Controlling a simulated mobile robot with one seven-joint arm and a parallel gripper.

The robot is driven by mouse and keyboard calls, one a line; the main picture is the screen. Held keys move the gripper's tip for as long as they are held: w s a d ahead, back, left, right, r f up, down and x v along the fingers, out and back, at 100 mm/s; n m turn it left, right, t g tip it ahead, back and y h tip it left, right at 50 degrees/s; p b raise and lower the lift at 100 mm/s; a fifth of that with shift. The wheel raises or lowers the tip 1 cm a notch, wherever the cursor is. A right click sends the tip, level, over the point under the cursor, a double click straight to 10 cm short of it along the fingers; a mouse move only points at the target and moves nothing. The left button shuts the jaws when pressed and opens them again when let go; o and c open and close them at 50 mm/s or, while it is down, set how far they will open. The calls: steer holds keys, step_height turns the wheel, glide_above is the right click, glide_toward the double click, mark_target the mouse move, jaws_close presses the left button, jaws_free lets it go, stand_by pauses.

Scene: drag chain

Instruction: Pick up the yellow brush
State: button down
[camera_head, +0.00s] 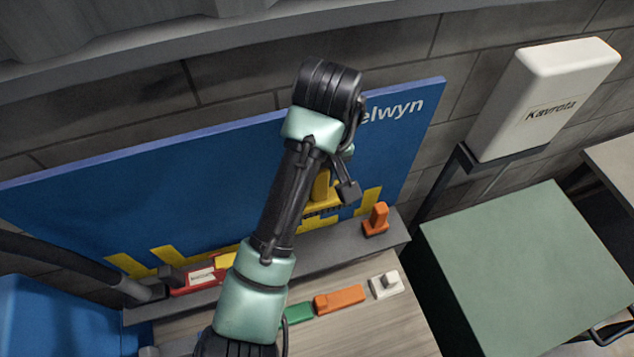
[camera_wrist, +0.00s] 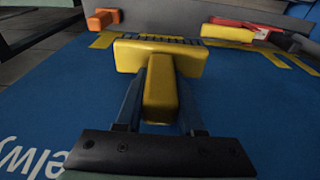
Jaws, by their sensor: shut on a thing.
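The yellow brush (camera_head: 321,190) is in front of the blue board, above the grey ledge, and partly hidden behind my arm. In the wrist view the yellow brush (camera_wrist: 158,58) shows a wide block with dark bristles on its far side. Its handle points back toward my gripper (camera_wrist: 161,85). The two dark fingers lie on either side of the handle and are shut on it. In the head view my gripper (camera_head: 335,188) is beside the handle and mostly hidden by the arm. I cannot tell whether the bristles touch the ledge.
An orange brush (camera_head: 376,220) stands on the grey ledge (camera_head: 345,238). A red item (camera_head: 195,280) and a yellow block (camera_head: 225,262) lie at its left. Green (camera_head: 298,313), orange (camera_head: 340,299) and white (camera_head: 387,286) pieces lie on the wooden table. The blue board (camera_head: 400,130) stands behind.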

steer(key=r, duration=0.3)
steer(key=shift+s+a+r, duration=0.1)
steer(key=shift+a+r, duration=0.15)
steer(key=shift+r, duration=0.15)
steer(key=shift+d+r, duration=0.15)
steer(key=shift+r, duration=1.15)
